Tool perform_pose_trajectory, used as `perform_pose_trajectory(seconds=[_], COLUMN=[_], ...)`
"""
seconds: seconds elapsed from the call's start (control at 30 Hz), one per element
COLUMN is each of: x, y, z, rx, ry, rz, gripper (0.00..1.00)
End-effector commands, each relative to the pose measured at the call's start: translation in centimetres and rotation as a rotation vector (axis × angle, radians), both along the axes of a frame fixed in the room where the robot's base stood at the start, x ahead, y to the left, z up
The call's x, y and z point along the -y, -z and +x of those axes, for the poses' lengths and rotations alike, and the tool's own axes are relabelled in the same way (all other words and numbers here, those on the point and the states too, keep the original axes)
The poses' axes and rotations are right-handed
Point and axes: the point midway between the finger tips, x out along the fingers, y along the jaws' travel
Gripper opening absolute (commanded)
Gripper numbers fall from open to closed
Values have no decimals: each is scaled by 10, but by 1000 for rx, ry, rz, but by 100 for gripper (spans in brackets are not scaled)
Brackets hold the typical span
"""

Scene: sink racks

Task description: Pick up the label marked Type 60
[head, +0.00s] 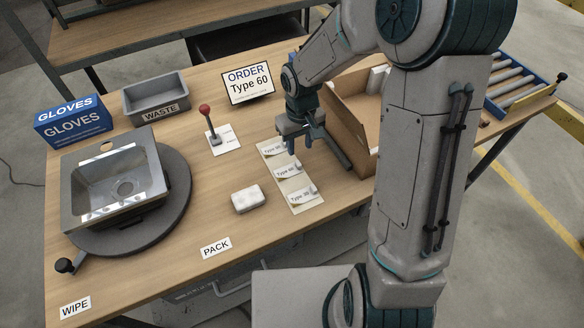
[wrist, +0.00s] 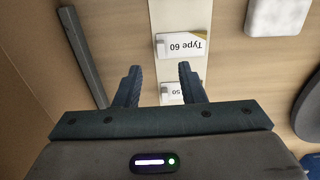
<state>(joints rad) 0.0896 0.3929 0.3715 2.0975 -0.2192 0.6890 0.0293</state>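A pale strip (head: 307,207) lies on the workbench with three white labels in a row. The middle label (head: 286,171) appears to read Type 60. In the wrist view a label (wrist: 180,45) reads Type 60 upside down, beyond my fingertips. The back label (head: 272,149) is nearest my gripper; its partly hidden text in the wrist view (wrist: 172,92) looks like 50. The front label (head: 299,196) is too small to read surely. My gripper (head: 300,145) is above the strip's back end, fingers apart and empty (wrist: 160,70). An order sign (head: 249,84) reads Type 60.
A grey bar (wrist: 82,55) lies beside the strip, near an open cardboard box (head: 345,128). A white block (head: 247,199) lies left of the strip. A red-knobbed lever (head: 208,122), a metal sink on a turntable (head: 180,205) and a waste bin (head: 157,96) stand further left.

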Motion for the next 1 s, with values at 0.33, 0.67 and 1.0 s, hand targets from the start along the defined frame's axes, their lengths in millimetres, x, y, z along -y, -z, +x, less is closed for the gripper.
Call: perform_pose_trajectory(seconds=[0.33,0.67,1.0], x=[-1,-3,-3], y=[31,71,76], z=[1,2,3], rx=[0,-1,2], ry=[1,0,0], rz=[0,0,0], gripper=[36,36,34])
